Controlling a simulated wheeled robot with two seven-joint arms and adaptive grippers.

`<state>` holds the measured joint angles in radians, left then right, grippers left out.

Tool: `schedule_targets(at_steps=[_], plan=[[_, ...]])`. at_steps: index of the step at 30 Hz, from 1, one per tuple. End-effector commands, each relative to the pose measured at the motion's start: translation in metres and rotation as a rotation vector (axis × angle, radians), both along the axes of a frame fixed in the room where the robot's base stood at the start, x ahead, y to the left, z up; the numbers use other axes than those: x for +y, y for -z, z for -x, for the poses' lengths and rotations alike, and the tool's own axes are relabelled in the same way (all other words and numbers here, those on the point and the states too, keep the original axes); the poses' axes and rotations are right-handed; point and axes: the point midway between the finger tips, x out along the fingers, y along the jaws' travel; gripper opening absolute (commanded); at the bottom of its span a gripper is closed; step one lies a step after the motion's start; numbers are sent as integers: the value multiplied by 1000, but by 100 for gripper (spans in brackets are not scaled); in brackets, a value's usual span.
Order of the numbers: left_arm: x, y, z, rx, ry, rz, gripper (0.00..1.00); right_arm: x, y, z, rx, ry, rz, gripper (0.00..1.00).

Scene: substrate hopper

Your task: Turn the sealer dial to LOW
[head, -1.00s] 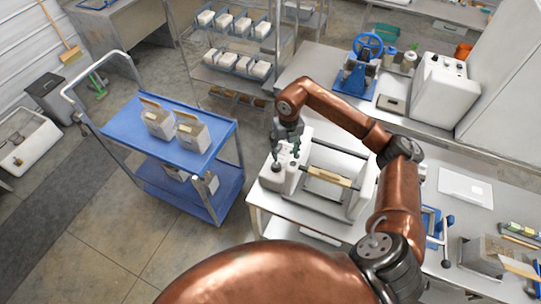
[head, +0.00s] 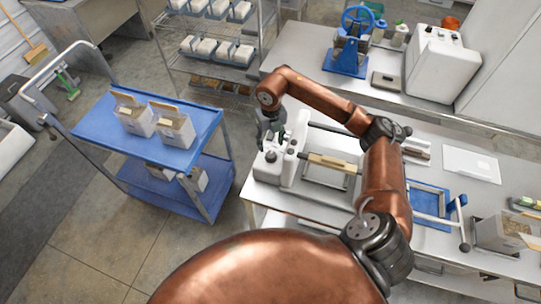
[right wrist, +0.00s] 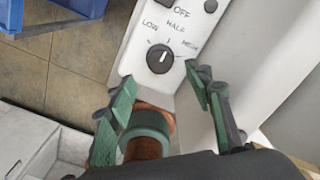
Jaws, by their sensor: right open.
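The sealer (head: 289,168) is a white unit with a long bar on the bench. Its black round dial (right wrist: 160,58) shows in the right wrist view, under the printed words LOW, HALF and HIGH from left to right. The dial's white mark points up, about at HALF. My right gripper (right wrist: 162,80) is open and empty. Its green-padded fingertips are on either side, just below the dial in the picture, and I see no contact. In the head view my right gripper (head: 272,138) hangs over the sealer's left end. My left gripper is out of view.
A dark switch (right wrist: 165,5) marked OFF and a small black knob (right wrist: 210,5) sit above the dial. A wooden-coloured strip (head: 330,162) lies across the sealer. A blue cart (head: 150,133) with boxes stands to the left. A blue-framed fixture (head: 430,200) is on the right.

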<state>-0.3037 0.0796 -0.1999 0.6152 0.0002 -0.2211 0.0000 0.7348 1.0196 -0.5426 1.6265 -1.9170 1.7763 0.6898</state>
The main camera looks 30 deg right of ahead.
Motion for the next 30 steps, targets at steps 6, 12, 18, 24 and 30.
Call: schedule_targets(at_steps=[6,12,18,24,30], plan=[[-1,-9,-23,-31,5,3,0,0,28,1,5,2,-2,47],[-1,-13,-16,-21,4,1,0,0,58,1,2,2,-2,47],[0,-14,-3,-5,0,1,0,-1,72,1,0,2,0,47],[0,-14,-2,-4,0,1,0,-1,74,1,0,1,0,47],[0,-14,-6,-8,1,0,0,-1,74,1,0,1,0,38]])
